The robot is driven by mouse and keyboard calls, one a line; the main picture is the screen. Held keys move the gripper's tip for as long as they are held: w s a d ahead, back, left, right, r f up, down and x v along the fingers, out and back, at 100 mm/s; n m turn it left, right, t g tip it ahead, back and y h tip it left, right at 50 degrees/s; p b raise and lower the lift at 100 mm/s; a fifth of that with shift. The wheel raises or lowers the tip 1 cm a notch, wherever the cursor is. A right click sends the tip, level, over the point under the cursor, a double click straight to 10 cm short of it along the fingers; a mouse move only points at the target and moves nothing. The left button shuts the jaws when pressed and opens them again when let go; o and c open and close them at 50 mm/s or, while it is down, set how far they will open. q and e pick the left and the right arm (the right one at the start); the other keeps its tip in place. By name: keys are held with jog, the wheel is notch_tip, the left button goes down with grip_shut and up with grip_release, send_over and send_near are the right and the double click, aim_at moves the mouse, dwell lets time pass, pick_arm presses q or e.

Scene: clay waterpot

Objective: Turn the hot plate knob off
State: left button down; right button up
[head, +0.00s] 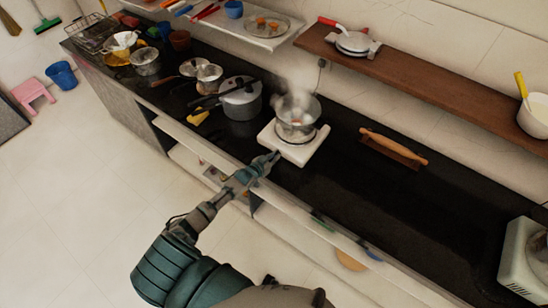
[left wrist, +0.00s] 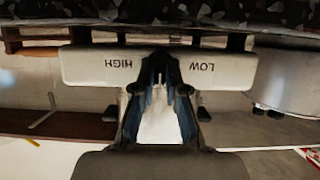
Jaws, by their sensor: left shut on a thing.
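The white hot plate (head: 306,152) stands on the black counter with a steaming glass pot (head: 297,117) on it. In the left wrist view the hot plate's front panel (left wrist: 85,65) spans the upper part, with upside-down HIGH on the left and LOW on the right. My left gripper (head: 275,156) is at the hot plate's front edge. In the left wrist view, my left gripper (left wrist: 160,62) is centred between the labels and shut on the knob, which its fingers mostly hide. The knob's exact angle cannot be told. My right gripper is not in view.
A lidded pressure cooker (head: 241,99) stands left of the hot plate, with smaller pots beyond it. A rolling pin on its board (head: 394,147) lies to the right. The counter right of the rolling pin is mostly clear. A wooden shelf (head: 420,85) runs along the wall.

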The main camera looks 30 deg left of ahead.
pick_arm(q)
jog(key=shift+f, duration=0.1)
jog(key=c, duration=1.5)
grip_release()
jog(key=v, duration=1.2)
jog(key=shift+a+f, duration=0.1)
jog(key=shift+a, duration=0.05)
jog(key=shift+f, duration=0.1)
